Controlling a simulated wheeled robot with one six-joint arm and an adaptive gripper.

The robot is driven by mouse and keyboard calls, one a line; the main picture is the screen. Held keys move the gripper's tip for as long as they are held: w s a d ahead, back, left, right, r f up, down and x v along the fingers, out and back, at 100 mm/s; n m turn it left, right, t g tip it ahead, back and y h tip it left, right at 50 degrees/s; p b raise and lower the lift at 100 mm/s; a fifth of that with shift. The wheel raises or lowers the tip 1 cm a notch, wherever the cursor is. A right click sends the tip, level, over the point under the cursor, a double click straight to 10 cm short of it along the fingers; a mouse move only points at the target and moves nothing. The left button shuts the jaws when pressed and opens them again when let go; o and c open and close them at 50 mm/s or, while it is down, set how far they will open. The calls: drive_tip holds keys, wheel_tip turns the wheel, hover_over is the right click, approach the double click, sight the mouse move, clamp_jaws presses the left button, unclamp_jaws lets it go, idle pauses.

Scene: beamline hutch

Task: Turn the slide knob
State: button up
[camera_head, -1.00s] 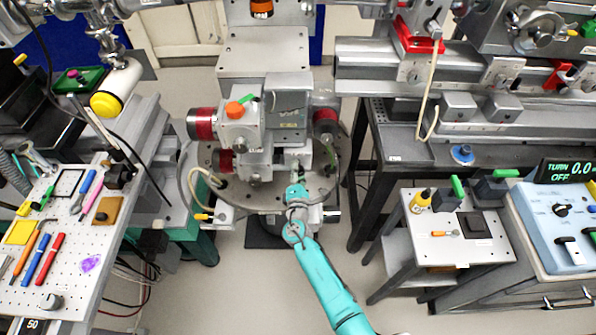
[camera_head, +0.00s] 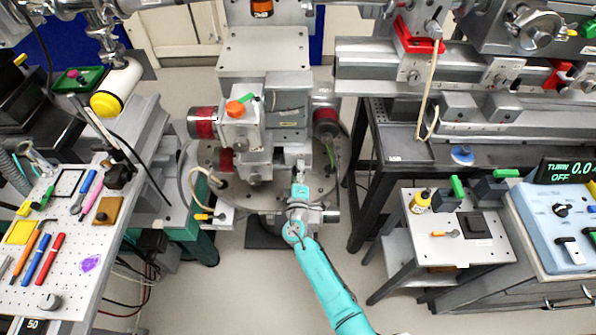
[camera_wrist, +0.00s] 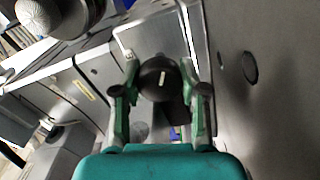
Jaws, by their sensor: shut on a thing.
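The slide knob (camera_wrist: 158,75) is a dark round knob with a short white mark on its face. It shows in the wrist view between the two fingers of my gripper (camera_wrist: 162,92). The fingers are shut on it from both sides, and the mark stands nearly upright. In the head view my gripper (camera_head: 301,168) reaches into the lower right front of the grey stage assembly (camera_head: 262,128). The knob cannot be made out there, as my wrist and gripper cover that spot. A readout (camera_head: 566,171) at the right shows "TURN 0.0" and "OFF".
An orange knob (camera_head: 235,109) and red-ended motors (camera_head: 202,123) sit on the stage. A pegboard table (camera_head: 120,190) with tools stands left. A small white table (camera_head: 440,250) and a blue control box (camera_head: 590,235) stand right. A grey wall (camera_wrist: 260,120) is close to the right finger.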

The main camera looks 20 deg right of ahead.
idle(0.3)
drive_tip(key=o, duration=1.1)
drive_tip(key=shift+o, duration=0.2)
drive_tip(key=v, duration=1.2)
drive_tip(key=shift+s, duration=0.1)
